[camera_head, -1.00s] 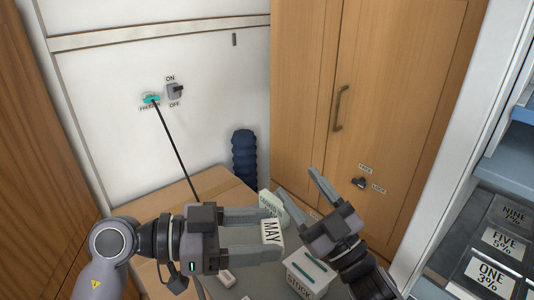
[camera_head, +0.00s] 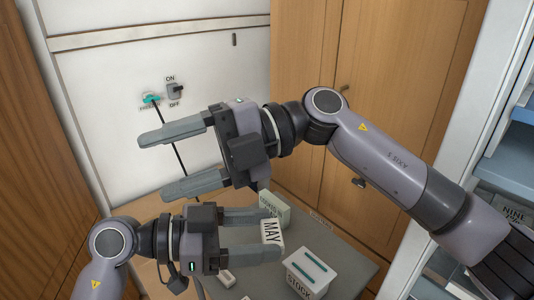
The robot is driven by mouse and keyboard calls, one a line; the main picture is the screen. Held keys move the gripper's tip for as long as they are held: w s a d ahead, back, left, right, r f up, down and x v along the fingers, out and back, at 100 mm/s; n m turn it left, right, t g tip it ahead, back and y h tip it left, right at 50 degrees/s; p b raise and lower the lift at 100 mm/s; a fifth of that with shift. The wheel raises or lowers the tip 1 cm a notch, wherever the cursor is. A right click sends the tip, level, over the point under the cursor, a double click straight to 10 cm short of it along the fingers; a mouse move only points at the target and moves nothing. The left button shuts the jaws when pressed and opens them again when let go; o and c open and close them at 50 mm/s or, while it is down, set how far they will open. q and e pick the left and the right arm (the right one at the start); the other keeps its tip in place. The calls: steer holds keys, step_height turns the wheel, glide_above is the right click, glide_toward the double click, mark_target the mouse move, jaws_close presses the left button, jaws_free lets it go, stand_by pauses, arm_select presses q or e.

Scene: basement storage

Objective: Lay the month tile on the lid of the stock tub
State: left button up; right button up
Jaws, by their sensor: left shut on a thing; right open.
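The month tile (camera_head: 271,233) is white and reads MAY. My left gripper (camera_head: 279,235), at the end of the arm from the left, is shut on it and holds it between the fingertips. The stock tub (camera_head: 304,285) is a white box marked STOCK on the grey surface, just right of and below the tile in the picture. Its lid (camera_head: 312,264) faces up, carries two teal bars, and has no tile on it. My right gripper (camera_head: 153,167) is open and empty, pointing left in front of the white wall, above my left gripper in the picture.
A pale green box (camera_head: 276,208) stands behind the tile. Small white pieces (camera_head: 226,277) lie near my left gripper. The wall has a teal plug (camera_head: 151,99) with a black cable and an ON/OFF switch (camera_head: 176,91). The grey surface (camera_head: 345,262) is clear right of the tub.

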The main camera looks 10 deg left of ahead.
steer(key=t+h, duration=0.2)
steer(key=h, duration=0.1)
steer(key=t+h, duration=0.6)
steer(key=h, duration=0.5)
glide_above(268, 231)
steer(key=shift+m, duration=0.3)
step_height(268, 231, down, 13)
steer(key=shift+r, duration=0.15)
